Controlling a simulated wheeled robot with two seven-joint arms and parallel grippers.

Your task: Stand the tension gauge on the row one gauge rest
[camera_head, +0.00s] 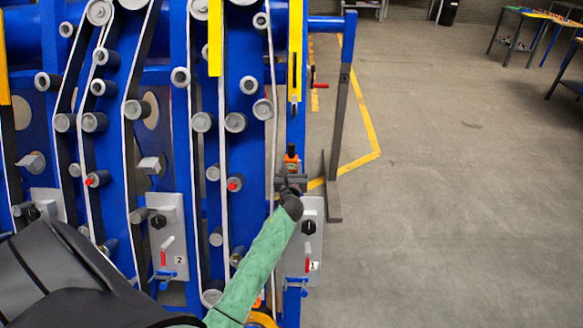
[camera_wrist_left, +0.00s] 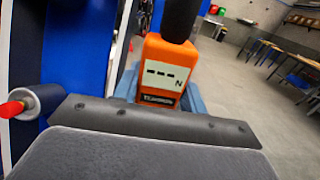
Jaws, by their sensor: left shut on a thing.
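The tension gauge is orange with a pale display and a dark top. In the head view its orange body (camera_head: 291,158) shows small, upright, just above my left gripper (camera_head: 290,184). In the left wrist view the gauge (camera_wrist_left: 160,76) faces me, tilted slightly, with an N beside its display. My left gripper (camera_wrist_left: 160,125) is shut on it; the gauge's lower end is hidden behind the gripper. A small blue bracket (camera_head: 297,283) sits under the panel marked 1; I cannot tell if it is the gauge rest. My right gripper is not in view.
The blue machine frame (camera_head: 249,65) with rollers and white-edged belts fills the left. The panel marked 1 (camera_head: 315,232) has a knob and red lever; the panel marked 2 (camera_head: 168,225) stands left of it. A grey post (camera_head: 340,120) stands right. Open floor lies beyond.

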